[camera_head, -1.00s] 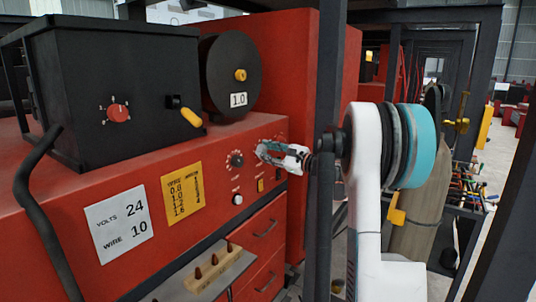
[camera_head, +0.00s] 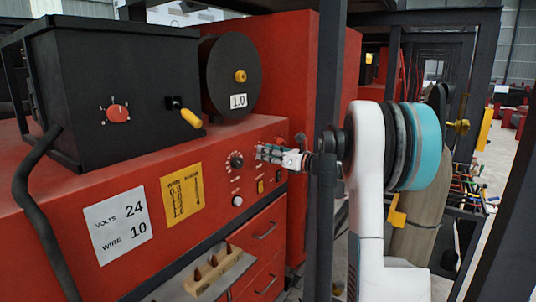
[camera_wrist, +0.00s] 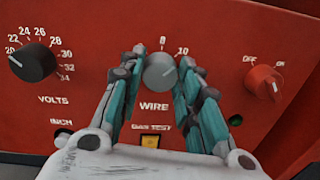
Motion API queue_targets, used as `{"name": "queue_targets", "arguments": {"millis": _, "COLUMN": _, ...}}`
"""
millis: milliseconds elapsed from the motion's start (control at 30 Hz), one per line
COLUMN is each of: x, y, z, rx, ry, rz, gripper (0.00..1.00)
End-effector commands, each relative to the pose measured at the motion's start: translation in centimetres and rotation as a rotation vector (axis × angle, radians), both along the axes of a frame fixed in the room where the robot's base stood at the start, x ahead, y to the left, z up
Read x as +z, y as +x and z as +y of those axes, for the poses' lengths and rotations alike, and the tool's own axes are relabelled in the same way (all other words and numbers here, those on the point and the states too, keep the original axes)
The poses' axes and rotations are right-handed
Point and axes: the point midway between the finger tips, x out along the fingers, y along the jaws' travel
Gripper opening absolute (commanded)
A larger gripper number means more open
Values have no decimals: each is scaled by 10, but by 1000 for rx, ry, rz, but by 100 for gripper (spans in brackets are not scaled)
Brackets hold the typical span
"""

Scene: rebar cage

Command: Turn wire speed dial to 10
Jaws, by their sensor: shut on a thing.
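The wire speed dial (camera_wrist: 160,72) is a grey knob above the label WIRE (camera_wrist: 154,106) on the red panel. In the wrist view the numbers 8 and 10 show above it, the rest of its scale hidden. Its pointer mark is too faint to read surely; it seems to face roughly up, near 8. My gripper (camera_wrist: 158,66) has its teal and grey fingers on both sides of the dial, shut on it. In the head view my gripper (camera_head: 268,153) reaches the panel from the right and hides the dial.
The black VOLTS knob (camera_wrist: 33,62) is left of the dial, and the red OFF/ON switch (camera_wrist: 264,84) is right. A yellow GAS TEST button (camera_wrist: 150,141) lies below. A card (camera_head: 118,226) reads VOLTS 24, WIRE 10. A dark post (camera_head: 327,170) stands beside my arm.

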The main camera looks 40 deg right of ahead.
Motion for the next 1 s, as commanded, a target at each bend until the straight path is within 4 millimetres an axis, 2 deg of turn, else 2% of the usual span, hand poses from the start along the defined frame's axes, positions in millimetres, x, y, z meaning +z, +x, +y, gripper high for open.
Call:
{"name": "queue_targets", "arguments": {"millis": 300, "x": -2, "y": 0, "z": 0, "rx": 1, "ry": 73, "rz": 24, "gripper": 8}}
{"name": "queue_targets", "arguments": {"millis": 733, "x": -2, "y": -1, "z": 1, "rx": 2, "ry": 79, "rz": 27, "gripper": 8}}
{"name": "queue_targets", "arguments": {"millis": 767, "x": -2, "y": -1, "z": 1, "rx": 2, "ry": 79, "rz": 27, "gripper": 38}}
{"name": "queue_targets", "arguments": {"millis": 800, "x": -2, "y": -1, "z": 1, "rx": 1, "ry": 79, "rz": 26, "gripper": 47}}
{"name": "queue_targets", "arguments": {"millis": 833, "x": -2, "y": 0, "z": 0, "rx": 1, "ry": 79, "rz": 26, "gripper": 52}}
{"name": "queue_targets", "arguments": {"millis": 1000, "x": -1, "y": 0, "z": 0, "rx": 1, "ry": 80, "rz": 24, "gripper": 52}}
